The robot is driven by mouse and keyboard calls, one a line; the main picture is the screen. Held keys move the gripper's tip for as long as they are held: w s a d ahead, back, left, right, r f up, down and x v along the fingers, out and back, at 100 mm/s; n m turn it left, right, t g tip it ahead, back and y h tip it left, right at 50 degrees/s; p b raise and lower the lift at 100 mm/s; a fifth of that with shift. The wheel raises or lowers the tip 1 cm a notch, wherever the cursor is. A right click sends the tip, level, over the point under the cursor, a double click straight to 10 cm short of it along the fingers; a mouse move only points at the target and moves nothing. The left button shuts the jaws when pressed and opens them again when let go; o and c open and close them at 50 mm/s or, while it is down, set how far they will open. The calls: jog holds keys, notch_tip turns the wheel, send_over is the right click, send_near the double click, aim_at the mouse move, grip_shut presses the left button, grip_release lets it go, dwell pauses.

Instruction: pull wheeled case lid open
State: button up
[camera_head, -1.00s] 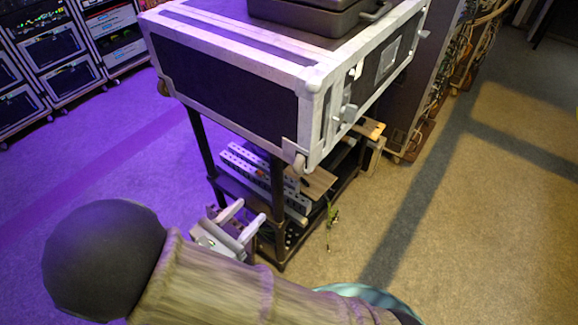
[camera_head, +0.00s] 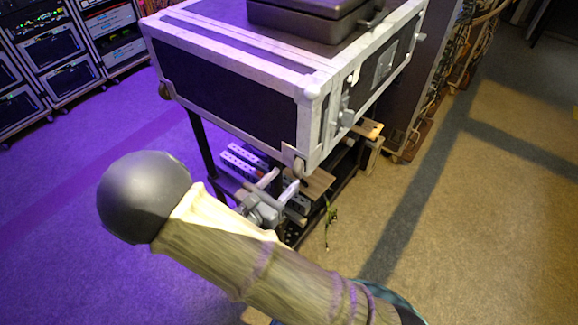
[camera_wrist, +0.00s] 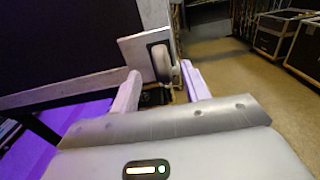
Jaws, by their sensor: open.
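The wheeled case (camera_head: 228,100) is black with silver edging and sits on a dark rack, its lid shut. Small metal latches (camera_head: 346,117) are on its right face. A pale wheel (camera_head: 299,166) is at its lower near corner. My gripper (camera_head: 279,184) is open and empty, just below and left of that corner. In the wrist view, the case's dark side (camera_wrist: 65,45) fills the upper left. The corner wheel (camera_wrist: 161,62) on its metal plate appears beyond and between my open fingers (camera_wrist: 160,78); contact is not visible.
A smaller dark case (camera_head: 305,18) lies on top of the wheeled case. The rack below holds power strips (camera_head: 245,160) and boards, with a cord (camera_head: 329,225) hanging. Equipment racks stand back left; a cable-filled cabinet (camera_head: 400,95) stands behind right. The carpet at right is clear.

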aim_at(295, 168)
jog(key=p+x, duration=0.1)
jog(key=x, duration=0.3)
jog(key=shift+w+d, duration=0.25)
jog(key=shift+w, duration=0.1)
jog(key=shift+c, duration=0.5)
